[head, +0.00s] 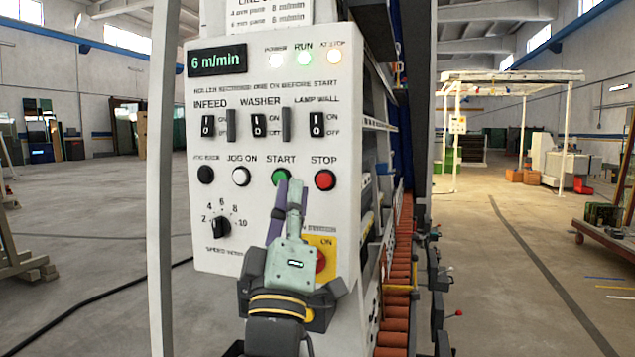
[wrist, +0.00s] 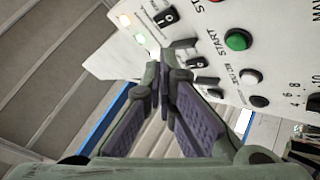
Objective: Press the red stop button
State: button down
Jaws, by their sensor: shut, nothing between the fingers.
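The red STOP button (head: 325,180) is at the right end of the button row on the white control panel (head: 232,248). The green START button (head: 279,177) is just left of it. My gripper (head: 294,184) is shut and empty, pointing up in front of the panel. In the head view its tips overlap the space between START and STOP, right by START's edge. In the wrist view my gripper (wrist: 163,70) shows its fingers together; the START button (wrist: 238,39) is up and right of the tips. Only a sliver of red shows at the top edge there. Contact with the panel cannot be told.
A red button on a yellow plate (head: 328,243) sits low on the panel, partly hidden by my gripper. A white JOG ON button (head: 241,176), a black button (head: 206,175) and a speed knob (head: 221,227) are to the left. Orange rollers (head: 398,300) run right of the panel.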

aim_at(312, 187)
jog(key=shift+w, duration=0.15)
jog(key=shift+w+d, duration=0.45)
jog(key=shift+w, duration=0.9)
jog(key=shift+w+d, duration=0.4)
jog(key=shift+w, duration=0.9)
jog(key=shift+w+d, duration=0.45)
jog(key=shift+w, duration=0.9)
jog(key=shift+w+d, duration=0.1)
jog(key=shift+w, duration=0.3)
jog(key=shift+w+d, duration=0.2)
jog(key=shift+w, duration=0.3)
jog(key=shift+s+a, duration=0.3)
jog(key=shift+s, duration=0.55)
jog(key=shift+s, duration=0.1)
